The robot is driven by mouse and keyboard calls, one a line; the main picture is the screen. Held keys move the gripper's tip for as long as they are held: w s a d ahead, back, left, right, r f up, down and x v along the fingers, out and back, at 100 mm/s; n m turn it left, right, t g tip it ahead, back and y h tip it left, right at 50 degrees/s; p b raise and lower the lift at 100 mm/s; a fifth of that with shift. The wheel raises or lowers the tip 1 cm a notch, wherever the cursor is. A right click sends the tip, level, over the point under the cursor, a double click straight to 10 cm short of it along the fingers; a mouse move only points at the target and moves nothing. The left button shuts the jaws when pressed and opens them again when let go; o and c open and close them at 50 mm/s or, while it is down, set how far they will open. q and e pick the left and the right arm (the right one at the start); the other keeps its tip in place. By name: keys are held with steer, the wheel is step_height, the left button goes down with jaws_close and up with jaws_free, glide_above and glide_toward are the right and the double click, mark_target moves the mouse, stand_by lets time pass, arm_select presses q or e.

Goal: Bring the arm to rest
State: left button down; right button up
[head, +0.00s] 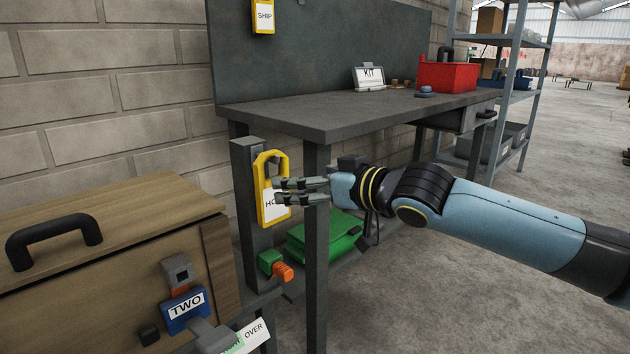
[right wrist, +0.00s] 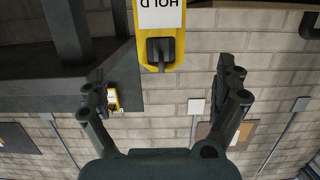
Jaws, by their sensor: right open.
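My right arm (head: 490,215) reaches in from the right in the head view. Its gripper (head: 276,191) points left, with its fingers in front of a yellow tag (head: 263,211) marked HOLD on a grey post (head: 249,190). In the right wrist view the fingers (right wrist: 163,75) are spread with nothing between them. The yellow HOLD tag (right wrist: 136,50) hangs upside down in that picture, at a dark hook (right wrist: 160,52) beyond the fingers. I cannot tell whether a finger touches the tag. My left gripper is not in view.
A dark workbench (head: 345,115) stands behind, its leg (head: 316,260) close to the gripper. A wooden box (head: 110,250) with a black handle stands at left. Open floor (head: 440,290) lies under the arm.

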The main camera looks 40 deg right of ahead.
steer(key=shift+v, duration=0.95)
steer(key=shift+a+r, duration=0.1)
steer(key=s+d+f+m+g+h+p, duration=0.15)
steer(key=s+f, duration=0.35)
steer(key=f, duration=0.6)
steer(key=s+d+f+m+g+h+p, duration=0.1)
steer(key=s+f+m+g+p, duration=0.15)
steer(key=s+f, duration=0.6)
steer(key=s+d+f+m+g+h+p, duration=0.1)
steer(key=s+d+f+g, duration=0.15)
steer(key=f, duration=1.05)
steer(key=s+a+f+n+g, duration=0.1)
steer(key=s+a+f+g, duration=0.2)
steer(key=s+f, duration=0.3)
steer(key=s+a+f+n+g, duration=0.2)
steer(key=s+a+f, duration=0.2)
steer(key=s, duration=1.3)
steer(key=s+a+f+n+g+y+p, duration=0.1)
steer(key=s+a+f+g, duration=0.2)
steer(key=s+f, duration=0.4)
steer(key=s, duration=0.4)
steer(key=shift+s+a+f+g, duration=0.3)
steer(key=shift+s+a+g, duration=0.05)
steer(key=shift+a, duration=0.05)
